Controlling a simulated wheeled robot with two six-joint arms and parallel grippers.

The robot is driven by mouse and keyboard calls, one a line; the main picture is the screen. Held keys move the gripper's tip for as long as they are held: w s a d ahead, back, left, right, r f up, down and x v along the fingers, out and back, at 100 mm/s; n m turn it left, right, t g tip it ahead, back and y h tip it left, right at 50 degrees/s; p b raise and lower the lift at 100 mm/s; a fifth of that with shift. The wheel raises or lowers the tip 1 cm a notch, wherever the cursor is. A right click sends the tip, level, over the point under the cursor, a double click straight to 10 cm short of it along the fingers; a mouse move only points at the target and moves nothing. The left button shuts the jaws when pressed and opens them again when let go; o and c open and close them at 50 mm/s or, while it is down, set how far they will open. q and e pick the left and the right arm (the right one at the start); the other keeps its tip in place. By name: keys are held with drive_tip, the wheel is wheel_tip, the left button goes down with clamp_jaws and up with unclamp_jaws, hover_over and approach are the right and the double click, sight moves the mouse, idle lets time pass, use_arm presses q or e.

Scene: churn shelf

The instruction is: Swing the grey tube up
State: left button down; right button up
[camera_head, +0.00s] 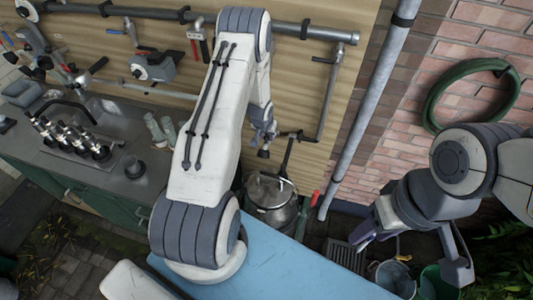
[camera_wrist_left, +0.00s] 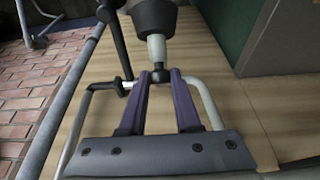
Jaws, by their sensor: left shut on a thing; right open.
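The grey tube (camera_head: 331,95) hangs from near the end of the upper wall pipe. It runs down and bends left at its lower end. My left gripper (camera_head: 265,135) is at this lower end, with a black nozzle (camera_head: 263,154) just below it. In the left wrist view, the two purple fingers (camera_wrist_left: 160,76) close at a black joint beneath a pale stem, beside the bent grey tube (camera_wrist_left: 83,115). The fingers partly hide the held spot. The black nozzle also shows in the wrist view (camera_wrist_left: 155,17). My right gripper (camera_head: 365,238) is open, low on the right and away from the tube.
A thick grey downpipe (camera_head: 370,105) stands right of the tube. A metal churn (camera_head: 271,203) stands below the left gripper. A green hose (camera_head: 472,92) hangs on the brick wall. Buckets (camera_head: 395,276) are below the right gripper. A sink counter (camera_head: 95,165) is at left.

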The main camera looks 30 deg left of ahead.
use_arm(q)
drive_tip(key=shift+w+a+r+p, duration=0.15)
drive_tip(key=shift+w+r+p, duration=0.35)
drive_tip(key=shift+p, duration=0.1)
drive_tip(key=c, duration=0.6)
unclamp_jaws()
drive_tip(key=shift+o, duration=0.2)
drive_tip(key=shift+s, duration=0.1)
drive_tip(key=shift+p+v, duration=0.45)
drive_tip(key=shift+v, duration=3)
drive_tip(key=shift+s, duration=0.1)
